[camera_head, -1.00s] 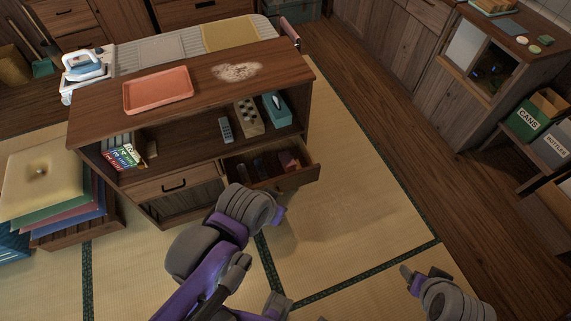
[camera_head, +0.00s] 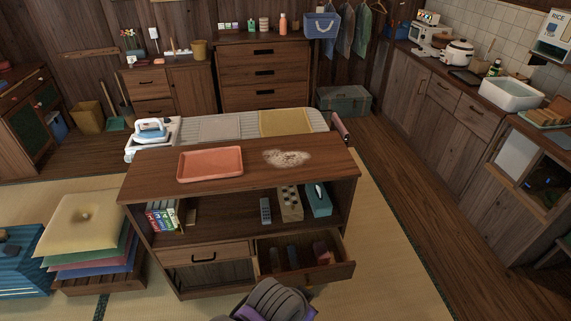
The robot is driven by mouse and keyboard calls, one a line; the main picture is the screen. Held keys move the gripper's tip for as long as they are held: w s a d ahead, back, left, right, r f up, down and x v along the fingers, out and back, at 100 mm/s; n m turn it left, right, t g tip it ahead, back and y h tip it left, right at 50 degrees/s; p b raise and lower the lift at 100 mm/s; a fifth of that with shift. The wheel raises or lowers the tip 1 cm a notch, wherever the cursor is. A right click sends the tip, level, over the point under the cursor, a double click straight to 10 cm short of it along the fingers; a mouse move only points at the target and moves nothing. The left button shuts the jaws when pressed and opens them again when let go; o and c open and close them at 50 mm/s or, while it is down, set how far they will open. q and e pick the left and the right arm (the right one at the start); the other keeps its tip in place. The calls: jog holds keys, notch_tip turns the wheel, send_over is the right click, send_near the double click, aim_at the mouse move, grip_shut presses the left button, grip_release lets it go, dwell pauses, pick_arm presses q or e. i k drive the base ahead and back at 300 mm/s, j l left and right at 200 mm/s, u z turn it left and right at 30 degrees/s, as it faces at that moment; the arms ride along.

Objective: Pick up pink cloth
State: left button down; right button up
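A small pinkish-red folded thing (camera_head: 321,250) lies in the right part of the open drawer (camera_head: 335,271) in the wooden cabinet; it may be the pink cloth, but it is too small to be sure. A dull pink thing (camera_head: 340,127) also shows at the right end of the ironing board; I cannot tell what it is. The grey and purple end of my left arm (camera_head: 270,303) is at the bottom edge, in front of and below the drawer. Its fingertips cannot be made out. My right gripper is out of view.
The cabinet top (camera_head: 225,198) holds an orange tray (camera_head: 211,164) and a pale powdery patch (camera_head: 287,158). An ironing board (camera_head: 200,127) with an iron (camera_head: 152,129) stands behind. Stacked cushions (camera_head: 85,229) are at the left. Wooden floor (camera_head: 410,220) is clear at the right.

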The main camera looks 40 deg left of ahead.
aim_at(322, 256)
jog(key=u, duration=0.65)
jog(key=i+l+u, duration=0.3)
jog(key=u, duration=0.15)
jog(key=i+l+u, duration=0.2)
jog(key=l+u, duration=0.25)
jog(key=l, duration=0.15)
jog(key=i+l, duration=0.15)
jog(key=l, duration=0.2)
jog(key=i+l+u, duration=0.1)
jog(key=l, duration=0.25)
jog(key=i+l, duration=0.15)
jog(key=l, duration=0.2)
jog(key=i+l+u, duration=0.1)
jog(key=l, duration=0.25)
jog(key=i+l, duration=0.1)
jog(key=l, duration=0.3)
